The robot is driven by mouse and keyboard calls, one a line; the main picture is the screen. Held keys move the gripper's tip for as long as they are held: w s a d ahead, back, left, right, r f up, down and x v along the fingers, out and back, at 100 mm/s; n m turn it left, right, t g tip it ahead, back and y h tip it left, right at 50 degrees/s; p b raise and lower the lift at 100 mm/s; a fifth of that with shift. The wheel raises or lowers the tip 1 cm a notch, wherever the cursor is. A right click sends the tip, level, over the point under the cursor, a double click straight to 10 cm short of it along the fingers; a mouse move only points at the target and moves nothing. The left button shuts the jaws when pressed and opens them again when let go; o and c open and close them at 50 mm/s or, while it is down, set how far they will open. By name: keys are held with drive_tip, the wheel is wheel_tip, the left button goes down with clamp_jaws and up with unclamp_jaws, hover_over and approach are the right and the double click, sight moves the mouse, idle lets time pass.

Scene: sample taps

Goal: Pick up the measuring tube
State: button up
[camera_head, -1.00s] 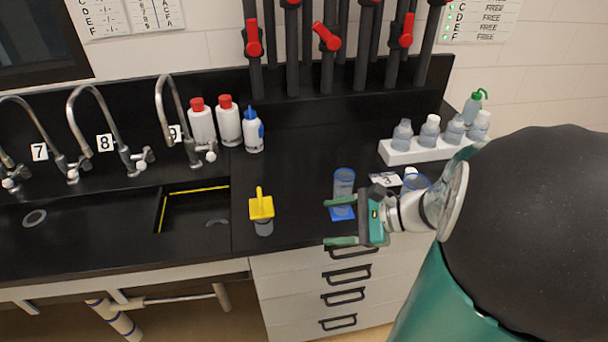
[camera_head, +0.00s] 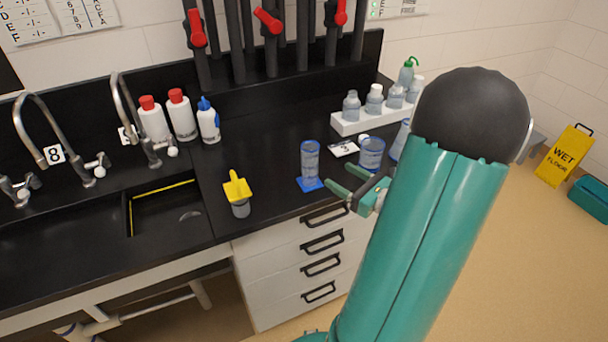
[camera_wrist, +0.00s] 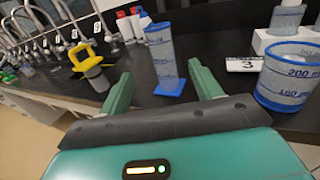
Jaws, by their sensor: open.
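The measuring tube (camera_head: 310,160) is a clear bluish cylinder with a blue square base. It stands upright on the black counter near its front edge. My gripper (camera_head: 346,180) is open and empty, to the right of the tube and a little in front of it. In the wrist view the tube (camera_wrist: 161,52) stands ahead, in line with the gap between my two green fingers (camera_wrist: 158,78). The fingers do not appear to touch it. Its base is in full view there.
A graduated beaker (camera_head: 372,152) and a number 3 card (camera_head: 344,149) are right of the tube. A yellow-topped object (camera_head: 238,190) stands left, by the sink. A white rack of bottles (camera_head: 350,124) is behind. Drawer handles (camera_head: 325,217) jut out below the counter.

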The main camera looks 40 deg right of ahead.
sight(316, 160)
drive_tip(key=w, duration=0.6)
drive_tip(key=shift+w+d, duration=0.1)
drive_tip(key=shift+w, duration=0.15)
drive_tip(key=shift+w+a, duration=0.2)
drive_tip(key=shift+w, duration=0.45)
drive_tip(key=w, duration=0.4)
drive_tip(key=shift+a+r, duration=0.1)
drive_tip(key=shift+a, duration=0.1)
drive_tip(key=c, duration=1.3)
